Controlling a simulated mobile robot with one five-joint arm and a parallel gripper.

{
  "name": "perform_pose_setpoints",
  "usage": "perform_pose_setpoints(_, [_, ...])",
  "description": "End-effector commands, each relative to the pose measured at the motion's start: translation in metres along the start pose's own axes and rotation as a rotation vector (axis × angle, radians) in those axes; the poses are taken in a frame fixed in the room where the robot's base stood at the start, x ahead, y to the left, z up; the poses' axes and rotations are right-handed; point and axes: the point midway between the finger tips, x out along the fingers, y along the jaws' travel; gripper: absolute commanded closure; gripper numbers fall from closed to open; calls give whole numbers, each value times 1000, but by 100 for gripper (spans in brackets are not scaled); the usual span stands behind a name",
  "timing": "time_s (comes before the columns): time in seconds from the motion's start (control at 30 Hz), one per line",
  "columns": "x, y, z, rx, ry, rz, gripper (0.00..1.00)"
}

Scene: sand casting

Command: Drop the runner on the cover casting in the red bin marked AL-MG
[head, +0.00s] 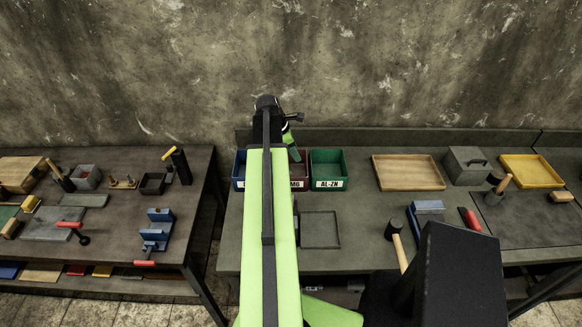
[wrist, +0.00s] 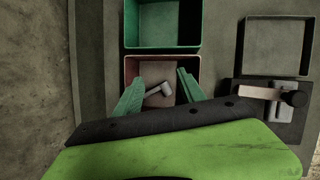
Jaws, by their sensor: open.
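My gripper (wrist: 160,92) is open over the red bin (wrist: 133,66), its two green fingers spread apart. A small pale grey piece (wrist: 164,89), a short cylinder with a thin bar, shows between and beyond the fingers. It looks like the runner, lying inside the bin and clear of both fingers. In the head view my arm hides most of the red bin (head: 301,170); only "MG" of its label shows. A grey block (wrist: 284,113), perhaps the cover casting, sits on a dark plate at the right of the wrist view. A light bar with a dark round end lies across it.
The green AL-ZN bin (head: 328,168) stands right of the red bin, and a blue bin (head: 239,170) left of it. A shallow dark tray (head: 337,230) lies in front. A wooden tray (head: 407,172) and mallet (head: 398,247) are further right.

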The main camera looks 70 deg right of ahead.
Motion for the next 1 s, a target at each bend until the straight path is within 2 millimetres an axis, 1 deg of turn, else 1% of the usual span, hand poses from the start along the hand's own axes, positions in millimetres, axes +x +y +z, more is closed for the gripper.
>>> perform_pose_setpoints(0.03, [-26, 1, 5, -2, 0, 0, 53])
perform_pose_setpoints(0.3, [-90, 1, 4, -2, 0, 0, 53])
perform_pose_setpoints(0.43, [-114, 1, 3, -1, 0, 0, 53])
perform_pose_setpoints(0.5, [-122, 1, 2, 0, 0, 0, 53])
perform_pose_setpoints(0.63, [-130, 0, 1, -1, 0, 0, 53])
perform_pose_setpoints(1.0, [-129, 0, 0, 0, 0, 0, 53])
